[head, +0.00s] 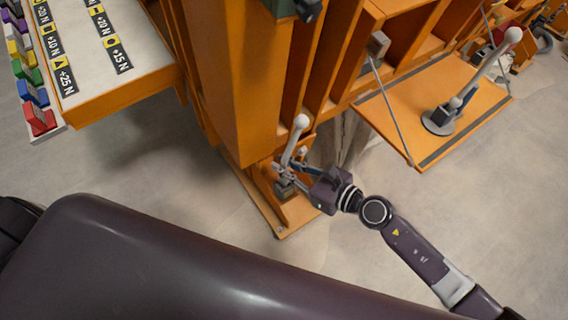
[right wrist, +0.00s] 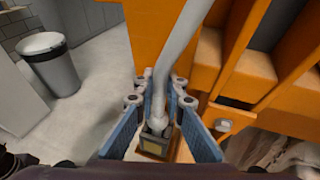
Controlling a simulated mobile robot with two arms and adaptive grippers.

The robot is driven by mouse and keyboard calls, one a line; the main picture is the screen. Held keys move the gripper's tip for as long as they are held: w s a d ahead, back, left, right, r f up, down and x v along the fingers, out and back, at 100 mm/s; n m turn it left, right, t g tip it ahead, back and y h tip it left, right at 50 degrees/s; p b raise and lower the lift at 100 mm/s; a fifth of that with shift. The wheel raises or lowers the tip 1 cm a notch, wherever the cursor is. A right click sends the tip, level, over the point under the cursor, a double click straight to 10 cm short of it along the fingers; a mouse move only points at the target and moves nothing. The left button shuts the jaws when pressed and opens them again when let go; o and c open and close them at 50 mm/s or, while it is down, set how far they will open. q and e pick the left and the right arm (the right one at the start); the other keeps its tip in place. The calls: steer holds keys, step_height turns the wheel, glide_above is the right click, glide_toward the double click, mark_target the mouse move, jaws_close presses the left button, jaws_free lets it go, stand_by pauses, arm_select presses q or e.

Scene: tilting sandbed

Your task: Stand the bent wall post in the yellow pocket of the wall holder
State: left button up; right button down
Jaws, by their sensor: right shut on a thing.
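The bent wall post (right wrist: 172,70) is pale grey and runs up out of the right wrist view with a bend in its shaft. In the head view the post (head: 296,140) stands nearly upright, slightly tilted, with a white ball on top. My right gripper (head: 287,176) is shut on its lower part; its blue-grey fingers (right wrist: 160,98) flank the post. Just below the post's rounded lower end is a dark block with a dull yellow face (right wrist: 155,145), seemingly the wall holder's pocket. I cannot tell whether the post's end is inside it. My left gripper is not in view.
Orange uprights (head: 245,80) rise close beside the right gripper. A fold-down orange shelf (head: 405,125) holds another white-balled post (head: 490,65) on a round base. A table with labels (head: 125,80) is at upper left. A grey bin (right wrist: 50,65) stands on open floor.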

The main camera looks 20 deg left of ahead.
mark_target(284, 156)
steer(key=shift+f, duration=0.35)
steer(key=c, duration=1.9)
jaws_free()
steer(key=o, duration=0.5)
steer(key=shift+c, duration=0.2)
steer(key=shift+r, duration=0.15)
step_height(284, 156, up, 8)
steer(key=p, duration=0.7)
steer(key=shift+p, duration=0.35)
